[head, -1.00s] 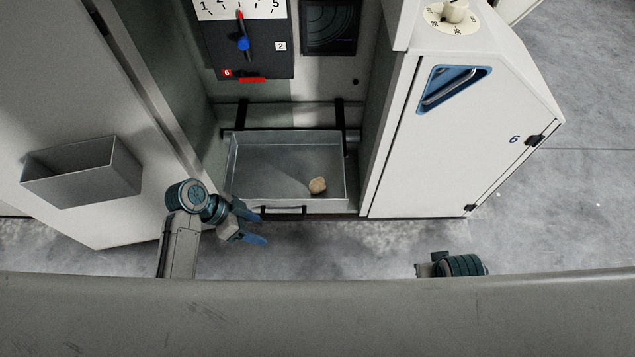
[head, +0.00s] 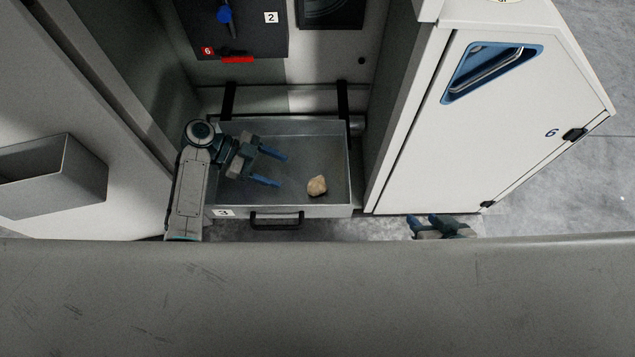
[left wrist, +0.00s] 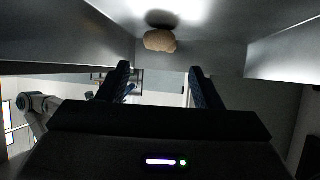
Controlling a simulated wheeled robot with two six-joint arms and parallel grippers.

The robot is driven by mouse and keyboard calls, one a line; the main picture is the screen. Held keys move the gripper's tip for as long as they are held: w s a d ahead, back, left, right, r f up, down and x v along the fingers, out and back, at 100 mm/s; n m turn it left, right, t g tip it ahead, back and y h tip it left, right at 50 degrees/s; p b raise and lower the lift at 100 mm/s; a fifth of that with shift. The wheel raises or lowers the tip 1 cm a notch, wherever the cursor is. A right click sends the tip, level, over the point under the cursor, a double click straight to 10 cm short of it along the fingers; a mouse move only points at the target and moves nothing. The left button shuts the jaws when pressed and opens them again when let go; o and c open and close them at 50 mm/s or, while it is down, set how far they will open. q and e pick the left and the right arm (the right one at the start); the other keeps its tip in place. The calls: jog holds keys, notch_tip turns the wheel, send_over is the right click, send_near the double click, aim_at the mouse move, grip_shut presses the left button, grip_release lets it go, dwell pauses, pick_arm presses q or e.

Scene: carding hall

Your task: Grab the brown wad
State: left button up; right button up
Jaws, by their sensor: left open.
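The brown wad (head: 317,186) lies in the open metal drawer (head: 333,206), toward its right front part. My left gripper (head: 281,170) is open and empty over the left part of the drawer, its blue fingers pointing right toward the wad, with a gap between. In the left wrist view the wad (left wrist: 160,41) shows beyond and between the two open fingertips (left wrist: 160,68). My right gripper (head: 432,222) shows only partly at the lower right, above the floor; its jaws are unclear.
The drawer has a black front handle (head: 277,222) and a label 3. A white cabinet door (head: 500,120) marked 6 stands to the right. A grey open bin (head: 62,172) hangs on the panel at left. A panel with a red bar (head: 238,60) is behind.

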pick_arm(q)
send_near(316, 185)
jog(key=x, duration=0.3)
jog(key=shift+w+f, duration=0.1)
jog(key=shift+f, duration=0.35)
jog(key=shift+r+x, duration=0.2)
jog(key=shift+x, duration=1.15)
jog(key=shift+r+x, duration=0.15)
jog(key=shift+x, duration=1.2)
jog(key=shift+d, duration=0.2)
jog(key=c, duration=1.1)
